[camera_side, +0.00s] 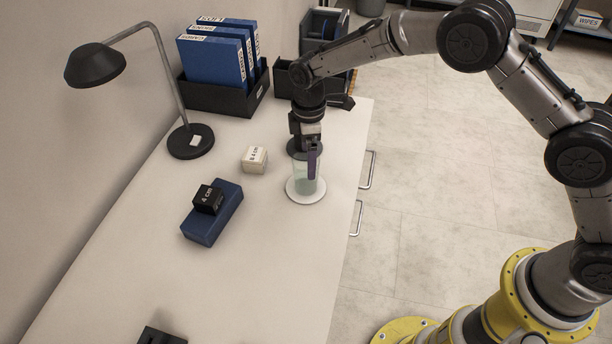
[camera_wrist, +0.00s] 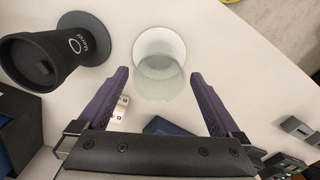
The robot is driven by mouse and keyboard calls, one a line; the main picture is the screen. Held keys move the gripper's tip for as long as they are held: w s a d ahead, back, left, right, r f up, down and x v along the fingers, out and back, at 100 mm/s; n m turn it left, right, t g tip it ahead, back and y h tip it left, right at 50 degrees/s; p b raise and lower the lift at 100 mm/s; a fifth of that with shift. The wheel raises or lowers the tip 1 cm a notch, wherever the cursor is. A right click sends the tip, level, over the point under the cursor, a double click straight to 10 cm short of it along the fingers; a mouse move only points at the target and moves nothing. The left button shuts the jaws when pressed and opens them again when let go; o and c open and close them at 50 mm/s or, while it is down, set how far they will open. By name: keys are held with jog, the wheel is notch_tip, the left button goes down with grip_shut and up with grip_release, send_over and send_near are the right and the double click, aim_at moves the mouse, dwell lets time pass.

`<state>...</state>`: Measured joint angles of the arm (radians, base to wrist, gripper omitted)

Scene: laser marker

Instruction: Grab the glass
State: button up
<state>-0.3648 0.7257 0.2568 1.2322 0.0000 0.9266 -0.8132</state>
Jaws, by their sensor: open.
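The glass (camera_side: 300,172) is a pale green, see-through tumbler standing upright on a white round disc (camera_side: 305,195) near the desk's right edge. My gripper (camera_side: 309,160) is above and around its upper part, pointing down. One purple finger shows in front of the glass; the other is hidden. In the wrist view, my gripper (camera_wrist: 159,74) is open, with the glass (camera_wrist: 160,82) between and slightly beyond the two purple fingertips. Gaps show on both sides, so the fingers look apart from the glass.
A blue block (camera_side: 213,220) carries a black cube (camera_side: 208,199). A white cube (camera_side: 254,159) stands left of the glass. A desk lamp (camera_side: 190,141) and binder tray (camera_side: 226,99) are behind. A black labelled object (camera_wrist: 45,60) stands close by in the wrist view. The front desk is mostly clear.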

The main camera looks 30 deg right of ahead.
aim_at(306, 169)
jog(key=f, duration=0.5)
jog(key=shift+w+a+f, duration=0.15)
jog(key=shift+a, duration=0.1)
jog(key=c, duration=1.3)
jog(key=shift+c, duration=0.3)
